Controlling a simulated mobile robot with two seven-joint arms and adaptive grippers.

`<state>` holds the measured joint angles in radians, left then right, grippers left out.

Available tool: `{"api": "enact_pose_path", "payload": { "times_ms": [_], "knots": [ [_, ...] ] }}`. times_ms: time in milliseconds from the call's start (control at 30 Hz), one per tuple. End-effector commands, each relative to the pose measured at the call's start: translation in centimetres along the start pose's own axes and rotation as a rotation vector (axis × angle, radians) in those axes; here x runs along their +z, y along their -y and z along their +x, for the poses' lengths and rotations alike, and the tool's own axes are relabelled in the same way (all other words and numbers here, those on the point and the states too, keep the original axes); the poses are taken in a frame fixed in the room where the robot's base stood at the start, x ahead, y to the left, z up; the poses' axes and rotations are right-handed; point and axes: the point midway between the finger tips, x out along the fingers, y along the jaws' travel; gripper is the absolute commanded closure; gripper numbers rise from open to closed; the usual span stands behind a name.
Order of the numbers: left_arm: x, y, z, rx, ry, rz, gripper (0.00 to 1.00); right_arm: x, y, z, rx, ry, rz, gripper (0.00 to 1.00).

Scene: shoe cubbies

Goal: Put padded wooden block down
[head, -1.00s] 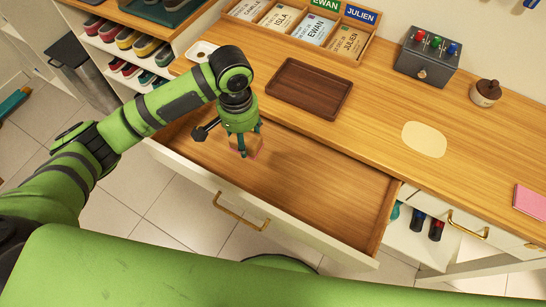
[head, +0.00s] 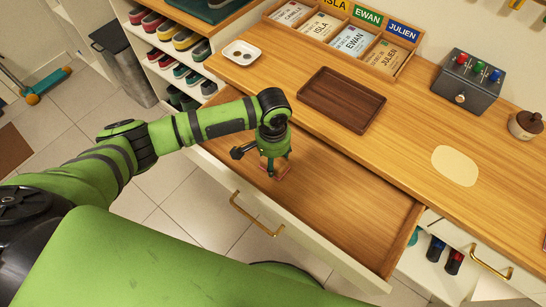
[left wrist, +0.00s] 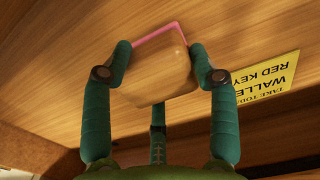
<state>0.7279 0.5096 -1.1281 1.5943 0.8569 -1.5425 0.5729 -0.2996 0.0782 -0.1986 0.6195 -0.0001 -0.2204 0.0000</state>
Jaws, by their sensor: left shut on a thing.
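The padded wooden block (left wrist: 158,72) is a small light wood block with a pink pad along its far edge. In the left wrist view it sits between the fingers of my left gripper (left wrist: 164,78), which is shut on it. In the head view my left gripper (head: 275,165) points down over the open drawer (head: 325,205), with the block (head: 279,172) low at its fingertips. I cannot tell whether the block touches the drawer floor. My right gripper is not in view.
A yellow note (left wrist: 268,78) lies on wood in the left wrist view. A dark brown tray (head: 342,99), a white dish (head: 240,53), a switch box (head: 467,80) and a card rack (head: 343,42) stand on the counter. The drawer's middle and right are clear.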

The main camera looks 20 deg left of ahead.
Motion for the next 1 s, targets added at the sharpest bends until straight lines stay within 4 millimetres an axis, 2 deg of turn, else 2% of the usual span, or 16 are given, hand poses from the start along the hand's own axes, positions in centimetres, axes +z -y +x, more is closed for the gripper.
{"api": "enact_pose_path", "payload": {
  "times_ms": [167,200,233,267,667,767,1000],
  "knots": [
    [0.0,0.0,0.2,0.001,0.001,0.0,0.75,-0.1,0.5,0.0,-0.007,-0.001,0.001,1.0],
    [0.0,0.0,0.3,0.0,0.001,0.0,0.33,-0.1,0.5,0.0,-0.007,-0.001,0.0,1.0],
    [0.0,0.0,0.3,0.0,0.0,0.0,0.21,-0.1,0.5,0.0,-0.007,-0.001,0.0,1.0],
    [0.0,0.0,0.3,0.0,0.0,0.0,0.17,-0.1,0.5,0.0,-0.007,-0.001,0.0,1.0],
    [-0.1,0.0,-0.1,0.0,-0.001,0.0,0.17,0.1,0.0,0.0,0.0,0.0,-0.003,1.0],
    [-0.1,0.0,-1.3,0.002,-0.002,0.0,0.17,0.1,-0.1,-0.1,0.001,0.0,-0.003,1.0],
    [-0.1,0.0,-6.4,0.001,-0.005,0.001,0.17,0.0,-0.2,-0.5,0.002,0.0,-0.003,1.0]
  ]
}}
